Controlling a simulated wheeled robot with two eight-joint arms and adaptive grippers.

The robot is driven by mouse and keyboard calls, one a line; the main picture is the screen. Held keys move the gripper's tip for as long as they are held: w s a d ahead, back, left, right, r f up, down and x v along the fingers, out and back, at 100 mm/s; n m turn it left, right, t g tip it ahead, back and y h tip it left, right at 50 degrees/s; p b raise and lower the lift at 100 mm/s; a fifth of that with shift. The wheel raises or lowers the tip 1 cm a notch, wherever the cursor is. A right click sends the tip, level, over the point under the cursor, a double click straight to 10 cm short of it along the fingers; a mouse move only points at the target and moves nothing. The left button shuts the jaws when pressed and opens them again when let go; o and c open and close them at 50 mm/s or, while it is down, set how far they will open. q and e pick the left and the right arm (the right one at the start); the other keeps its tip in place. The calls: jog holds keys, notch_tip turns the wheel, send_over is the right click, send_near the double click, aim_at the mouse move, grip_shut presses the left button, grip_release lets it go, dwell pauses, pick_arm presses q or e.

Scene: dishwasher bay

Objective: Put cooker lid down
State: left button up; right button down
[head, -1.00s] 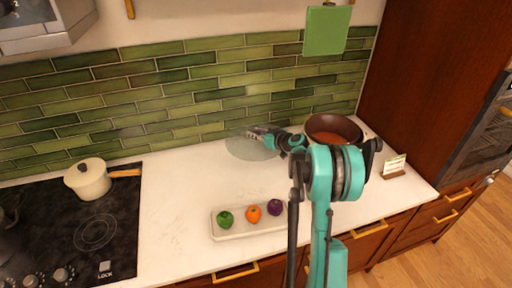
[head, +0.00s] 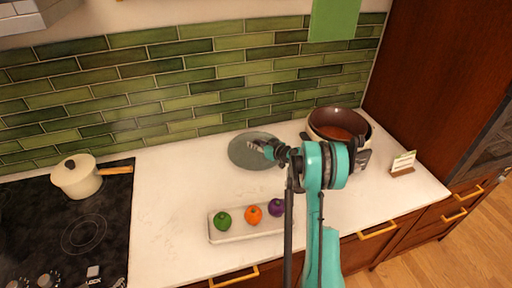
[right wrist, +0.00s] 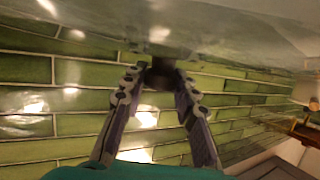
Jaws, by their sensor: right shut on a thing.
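The cooker lid (head: 240,154) is a round, grey, see-through disc left of the open cooker pot, over the white counter near the tiled wall. My right gripper (head: 258,146) is at the lid's middle. In the right wrist view, my right gripper (right wrist: 158,88) has its two fingers on either side of the lid's dark knob (right wrist: 163,72), shut on it. The glass of the lid (right wrist: 215,30) fills the top of that view. I cannot tell whether the lid touches the counter. My left gripper is not in view.
A white tray (head: 240,236) with green, orange and purple vegetables lies in front. A small card stand (head: 402,165) is at the right. A saucepan (head: 76,180) sits on the black hob (head: 60,240). Counter left of the lid is clear.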

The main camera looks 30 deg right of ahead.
jog(key=shift+f, duration=0.6)
jog(key=shift+f+b, duration=0.35)
jog(key=shift+b, duration=0.1)
jog(key=shift+s+a+f+b, duration=0.1)
jog(key=shift+f+b, duration=0.05)
jog(key=shift+b, duration=0.2)
jog(key=c, duration=1.2)
grip_release()
jog(key=shift+f, duration=0.1)
